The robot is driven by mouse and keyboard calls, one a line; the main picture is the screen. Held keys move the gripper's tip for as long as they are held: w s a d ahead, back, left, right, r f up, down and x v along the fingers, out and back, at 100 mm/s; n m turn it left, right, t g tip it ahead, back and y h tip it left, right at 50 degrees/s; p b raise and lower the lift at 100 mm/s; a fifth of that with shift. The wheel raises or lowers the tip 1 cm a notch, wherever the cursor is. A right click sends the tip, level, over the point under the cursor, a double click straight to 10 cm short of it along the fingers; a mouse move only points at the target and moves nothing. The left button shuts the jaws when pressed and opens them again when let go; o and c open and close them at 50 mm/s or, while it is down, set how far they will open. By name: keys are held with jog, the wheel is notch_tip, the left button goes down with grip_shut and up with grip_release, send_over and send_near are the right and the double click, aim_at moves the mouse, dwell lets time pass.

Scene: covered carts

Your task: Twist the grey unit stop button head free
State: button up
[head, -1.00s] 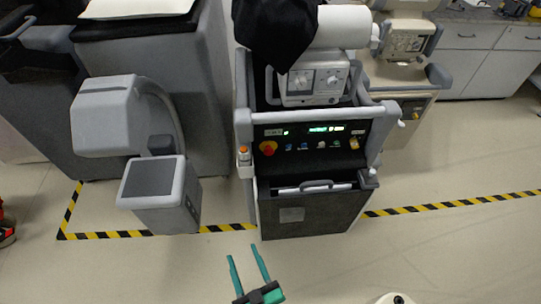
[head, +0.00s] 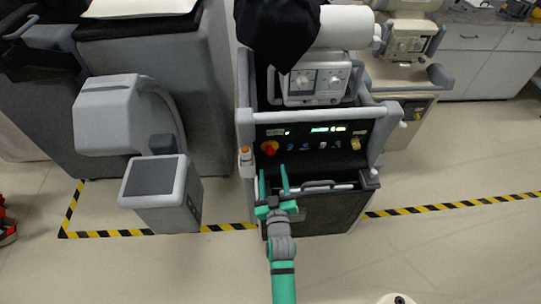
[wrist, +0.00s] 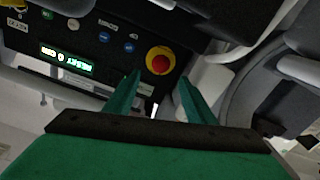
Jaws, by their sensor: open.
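The grey unit (head: 243,118) stands in the middle of the head view, with a black sloping control panel on its front. Its stop button head (head: 269,148) is red on a yellow disc at the panel's left end. In the wrist view the red stop button head (wrist: 160,65) shows just beyond the fingertips, unobstructed. My gripper (head: 273,172) is open and empty, with two green fingers pointing at the panel just below the button. In the wrist view my gripper (wrist: 158,78) has its fingers apart, and they do not appear to touch the button.
An orange-topped post (head: 245,153) is left of the button. A drawer or bin with a handle (head: 318,184) is below the panel. A grey C-shaped machine (head: 105,115) stands left.

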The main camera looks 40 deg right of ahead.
aim_at(270, 154)
jog(key=x, duration=0.8)
jog(key=shift+w+d, duration=0.1)
jog(key=shift+w, duration=0.2)
